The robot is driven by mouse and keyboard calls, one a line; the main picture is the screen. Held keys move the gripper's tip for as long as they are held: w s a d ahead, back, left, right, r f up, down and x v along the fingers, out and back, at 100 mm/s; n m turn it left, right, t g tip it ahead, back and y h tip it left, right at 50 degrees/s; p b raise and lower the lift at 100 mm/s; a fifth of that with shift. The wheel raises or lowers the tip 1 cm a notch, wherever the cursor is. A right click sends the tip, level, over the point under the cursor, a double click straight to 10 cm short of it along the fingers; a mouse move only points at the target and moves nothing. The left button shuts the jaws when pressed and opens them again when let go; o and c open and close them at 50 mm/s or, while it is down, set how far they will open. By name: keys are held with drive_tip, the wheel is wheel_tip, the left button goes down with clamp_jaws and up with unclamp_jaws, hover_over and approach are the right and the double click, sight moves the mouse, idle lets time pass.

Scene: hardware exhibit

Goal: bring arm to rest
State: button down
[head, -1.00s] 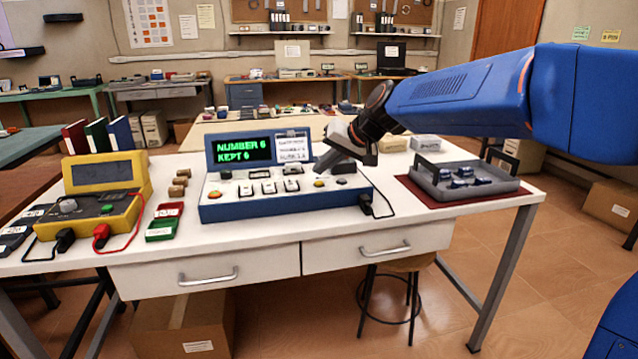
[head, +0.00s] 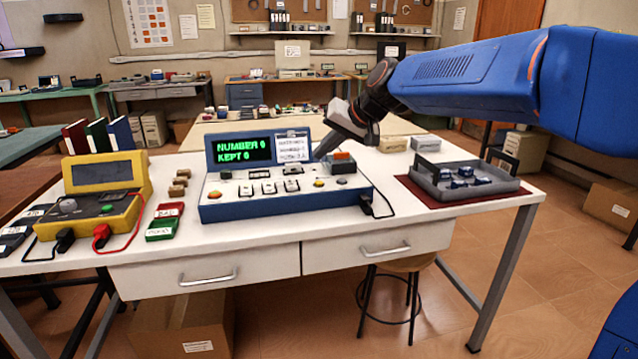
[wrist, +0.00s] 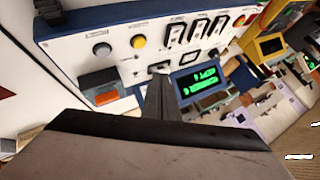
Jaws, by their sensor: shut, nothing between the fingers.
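My gripper (head: 320,152) is shut and empty. In the wrist view the closed fingers (wrist: 158,98) point toward the console panel (wrist: 125,62). I cannot tell whether the fingertips touch the panel. The console screen (head: 241,150) reads NUMBER 0 and KEPT 0 in green.
A grey tray (head: 465,182) with several small blue parts sits on a dark red mat at the right. A yellow meter (head: 105,190) with cables stands at the left. Small wooden blocks and red and green boxes lie between meter and console.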

drive_tip(key=s+d+f+h, duration=0.2)
drive_tip(key=s+d+f, duration=0.4)
drive_tip(key=s+d, duration=0.4)
drive_tip(key=s+d+f+m+h, duration=0.1)
drive_tip(key=s+d+f+h, duration=0.1)
drive_tip(key=s+d+f, duration=0.5)
drive_tip(key=s+d+f+h, duration=0.3)
drive_tip(key=s+d+f, duration=0.4)
drive_tip(key=s+d, duration=0.7)
drive_tip(key=s, duration=0.8)
drive_tip(key=shift+d+g, duration=0.25)
drive_tip(key=shift+g, duration=0.15)
